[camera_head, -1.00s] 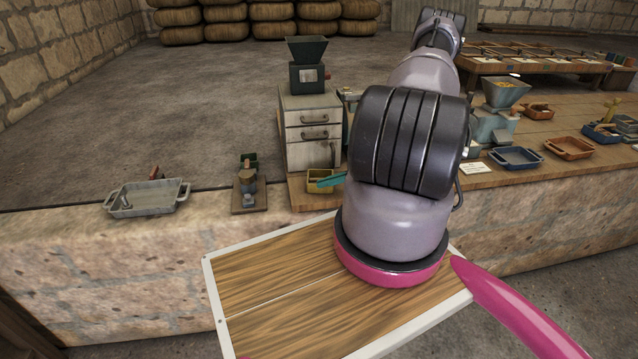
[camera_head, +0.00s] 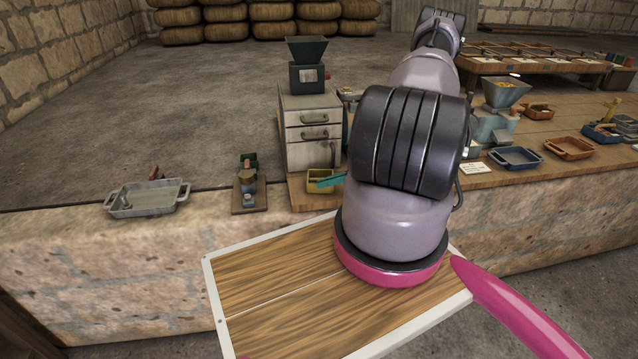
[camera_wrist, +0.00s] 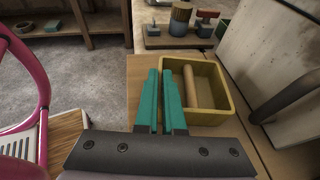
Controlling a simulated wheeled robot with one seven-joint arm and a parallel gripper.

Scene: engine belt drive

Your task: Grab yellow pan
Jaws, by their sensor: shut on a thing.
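The yellow pan (camera_wrist: 226,92) is a small open rectangular tray on the wooden counter, with a wooden cylinder (camera_wrist: 190,86) lying inside it. In the head view the pan (camera_head: 317,188) shows at the counter's front edge, partly hidden by my gripper and arm. My gripper (camera_wrist: 160,74) has two teal fingers pointing at the pan's left side in the wrist view, close together and shut on its left wall. The gripped part of the wall is mostly hidden between the fingers. In the head view only a teal finger (camera_head: 333,180) shows beside my arm.
A white drawer cabinet (camera_head: 312,135) with a dark hopper machine (camera_head: 308,78) on top stands just behind the pan. A small board with a jar (camera_head: 248,190) and a grey tray (camera_head: 146,198) are to the left. A blue tray (camera_head: 516,157) is to the right.

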